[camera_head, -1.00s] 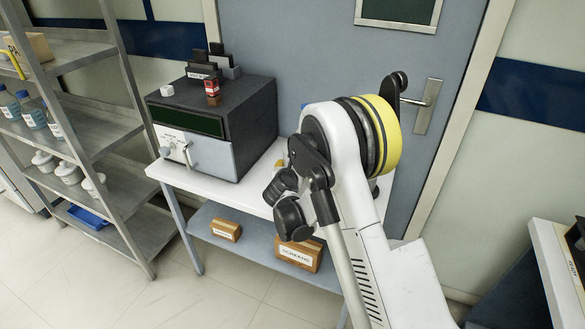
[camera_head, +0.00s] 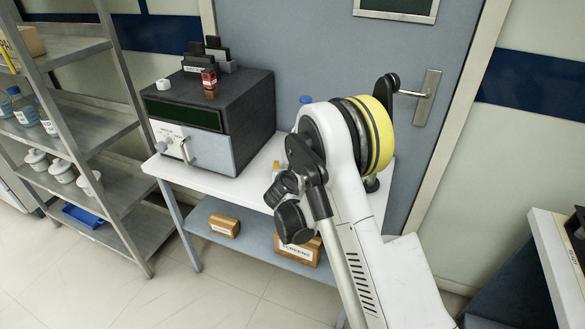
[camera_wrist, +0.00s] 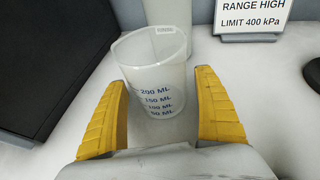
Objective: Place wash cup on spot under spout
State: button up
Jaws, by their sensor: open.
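A translucent white cup (camera_wrist: 155,88) with blue ML marks stands upright on a white surface in the wrist view. My gripper (camera_wrist: 161,78) is open, with one yellow finger on each side of the cup and small gaps showing. Another pale translucent vessel (camera_wrist: 166,20) is directly behind the cup, cut off by the top edge. In the head view my arm hides the cup and most of my gripper. I cannot make out a spout or a marked spot under it.
A dark box-shaped instrument (camera_head: 210,115) stands on the left of the white table (camera_head: 205,180). A sign (camera_wrist: 252,18) reading RANGE HIGH, LIMIT 400 kPa is behind right of the cup. Wooden boxes (camera_head: 223,225) sit on the lower shelf. A metal shelf rack (camera_head: 75,100) stands left.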

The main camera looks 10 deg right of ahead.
jog(key=p+v, duration=0.3)
jog(key=v, duration=0.7)
jog(key=shift+s+a+r, duration=0.15)
jog(key=shift+s+r, duration=0.05)
jog(key=shift+s, duration=0.15)
jog(key=shift+s+a+r, duration=0.15)
jog(key=shift+s+r, duration=0.1)
jog(key=shift+s, duration=0.3)
